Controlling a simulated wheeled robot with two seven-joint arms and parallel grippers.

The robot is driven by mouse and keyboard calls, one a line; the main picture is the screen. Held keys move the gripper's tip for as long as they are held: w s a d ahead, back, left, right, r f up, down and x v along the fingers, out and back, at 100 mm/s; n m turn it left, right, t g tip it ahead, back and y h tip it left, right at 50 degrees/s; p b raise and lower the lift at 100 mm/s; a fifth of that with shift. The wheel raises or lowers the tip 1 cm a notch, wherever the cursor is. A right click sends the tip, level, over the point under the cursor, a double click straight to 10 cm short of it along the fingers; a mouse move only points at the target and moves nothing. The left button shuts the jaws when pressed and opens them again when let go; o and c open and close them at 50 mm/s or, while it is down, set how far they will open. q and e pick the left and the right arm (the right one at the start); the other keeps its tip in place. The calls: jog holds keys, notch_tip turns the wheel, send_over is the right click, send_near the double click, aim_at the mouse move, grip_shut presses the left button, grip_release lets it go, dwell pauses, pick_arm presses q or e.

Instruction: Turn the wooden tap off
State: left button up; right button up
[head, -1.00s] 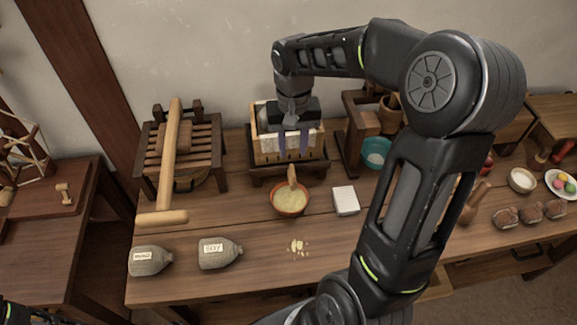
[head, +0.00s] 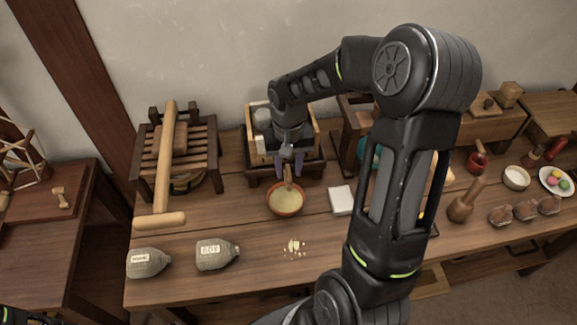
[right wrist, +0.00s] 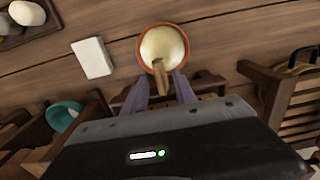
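The bowl also shows in the head view (head: 286,202). My right gripper (head: 289,172) points down in front of the box, just above the bowl. In the right wrist view its two purple-grey fingers (right wrist: 161,88) stand apart, one on each side of the tap. I cannot tell whether they touch it. The fingers partly hide the tap's base. My left gripper is out of view.
A white block (head: 341,200) lies right of the bowl, and yellow crumbs (head: 293,247) lie in front. A slatted wooden press (head: 203,138) with a long handle stands left. A teal bowl (right wrist: 62,117) is beside the box.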

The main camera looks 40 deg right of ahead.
grip_shut()
dwell(0.3)
dwell(0.3)
